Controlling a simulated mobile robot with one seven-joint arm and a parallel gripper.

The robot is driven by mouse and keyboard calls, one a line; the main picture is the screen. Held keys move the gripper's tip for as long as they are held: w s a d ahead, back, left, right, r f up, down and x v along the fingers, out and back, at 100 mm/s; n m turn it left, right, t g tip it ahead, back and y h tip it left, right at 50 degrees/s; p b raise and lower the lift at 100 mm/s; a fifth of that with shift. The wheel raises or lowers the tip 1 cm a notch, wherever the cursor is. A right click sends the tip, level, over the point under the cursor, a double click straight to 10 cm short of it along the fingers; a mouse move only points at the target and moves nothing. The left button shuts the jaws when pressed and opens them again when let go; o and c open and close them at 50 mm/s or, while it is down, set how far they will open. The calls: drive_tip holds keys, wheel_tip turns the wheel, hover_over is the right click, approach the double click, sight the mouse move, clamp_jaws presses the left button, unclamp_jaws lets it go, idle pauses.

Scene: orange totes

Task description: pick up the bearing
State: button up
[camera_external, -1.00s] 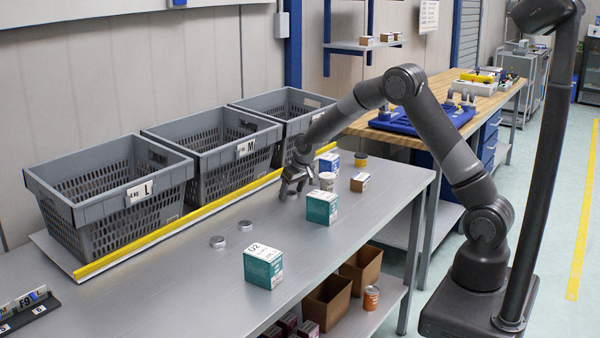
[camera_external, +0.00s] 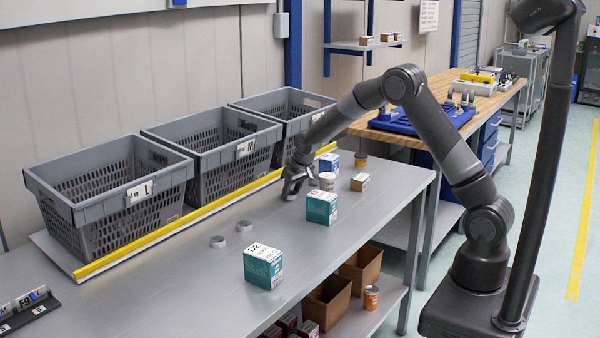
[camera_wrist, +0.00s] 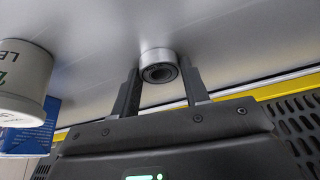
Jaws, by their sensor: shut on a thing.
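A silver ring-shaped bearing with a dark centre (camera_wrist: 158,66) shows in the wrist view. My gripper (camera_wrist: 159,78) is shut on it, with one dark finger on each side. In the external view my gripper (camera_external: 291,193) points down at the grey table, left of the white cylindrical can (camera_external: 327,181). The held bearing is hard to make out there, and I cannot tell whether it still touches the table. Two more silver ring-shaped pieces (camera_external: 217,242) and (camera_external: 244,226) lie on the table, nearer the front left.
Grey crates labelled L (camera_external: 160,207) and M (camera_external: 262,137) stand behind a yellow strip (camera_external: 160,233), with another crate beyond. Teal boxes (camera_external: 321,208) and (camera_external: 263,266), a blue-white box (camera_external: 333,161) and a small brown box (camera_external: 360,182) stand on the table.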

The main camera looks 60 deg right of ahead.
drive_tip(key=shift+r, duration=0.1)
wheel_tip(320, 180, up, 4)
drive_tip(key=shift+r, duration=0.2)
drive_tip(key=s+d+r, duration=0.2)
drive_tip(key=d, duration=0.1)
drive_tip(key=s+d+r, duration=0.2)
drive_tip(key=d, duration=0.1)
drive_tip(key=s+d+r, duration=0.2)
drive_tip(key=shift+s+d, duration=0.2)
drive_tip(key=shift+d, duration=0.2)
drive_tip(key=a+n+y, duration=0.2)
drive_tip(key=a+n, duration=0.2)
drive_tip(key=a, duration=0.8)
approach(268, 213)
drive_tip(key=shift+w+a+f+n, duration=0.15)
drive_tip(key=shift+w+f, duration=0.2)
drive_tip(key=shift+w, duration=0.15)
drive_tip(key=shift+w+a+f+n, duration=0.15)
drive_tip(key=shift+w+f, duration=0.15)
drive_tip(key=shift+w, duration=0.15)
drive_tip(key=shift+w+a+f, duration=0.1)
drive_tip(key=shift+a+f, duration=0.1)
drive_tip(key=shift+f, duration=1.95)
